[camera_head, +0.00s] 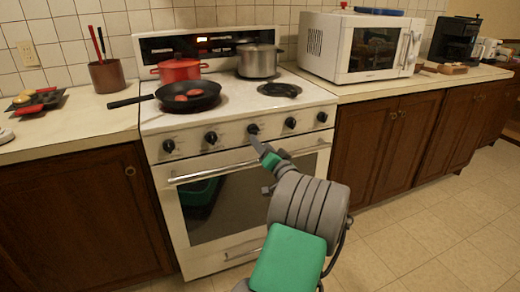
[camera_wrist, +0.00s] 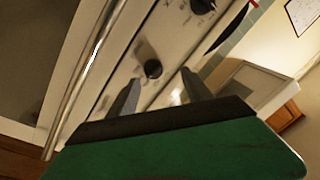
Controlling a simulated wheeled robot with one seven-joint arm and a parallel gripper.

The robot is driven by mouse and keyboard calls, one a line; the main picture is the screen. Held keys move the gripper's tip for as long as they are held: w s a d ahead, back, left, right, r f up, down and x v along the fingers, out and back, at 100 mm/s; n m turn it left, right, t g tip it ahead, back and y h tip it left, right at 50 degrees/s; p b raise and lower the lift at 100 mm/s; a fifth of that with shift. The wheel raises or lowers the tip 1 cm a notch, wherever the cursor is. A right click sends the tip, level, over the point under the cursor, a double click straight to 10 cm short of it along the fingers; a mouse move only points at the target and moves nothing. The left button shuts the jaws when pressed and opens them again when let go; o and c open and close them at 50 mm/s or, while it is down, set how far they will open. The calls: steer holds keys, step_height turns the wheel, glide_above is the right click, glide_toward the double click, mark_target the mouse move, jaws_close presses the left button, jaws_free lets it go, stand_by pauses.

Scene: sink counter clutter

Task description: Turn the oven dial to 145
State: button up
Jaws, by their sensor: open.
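The white oven (camera_head: 240,220) has a row of several black dials along its front panel. The middle dial (camera_head: 253,129) is just above the tip of my gripper (camera_head: 258,145) in the head view. In the wrist view one black dial (camera_wrist: 153,69) shows between and a little beyond the two fingers of my gripper (camera_wrist: 160,78). The fingers are apart with nothing held between them, and I see no clear contact with the dial. Numbers on the dials are too small to read.
A black pan (camera_head: 188,97) with red-brown food, a red pot (camera_head: 180,69) and a steel pot (camera_head: 258,60) stand on the stove. The oven handle (camera_head: 200,175) runs below the dials. A white microwave (camera_head: 355,45) stands on the right counter. The right floor is clear.

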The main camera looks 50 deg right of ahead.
mark_target(255, 133)
step_height(255, 133, up, 4)
steer(key=a+n+b, duration=0.1)
steer(key=n+b, duration=0.4)
steer(key=b, duration=0.1)
steer(key=w+d+f, duration=0.1)
steer(key=w+d, duration=0.1)
steer(key=w+d+f+n+g, duration=0.1)
steer(key=w+d, duration=0.1)
steer(key=w+d+f+n+b, duration=0.1)
steer(key=w, duration=0.1)
steer(key=shift+w+d+f+g+h, duration=0.1)
steer(key=shift+d+f+g+h, duration=0.15)
steer(key=shift+d+g+h, duration=0.15)
jaws_close()
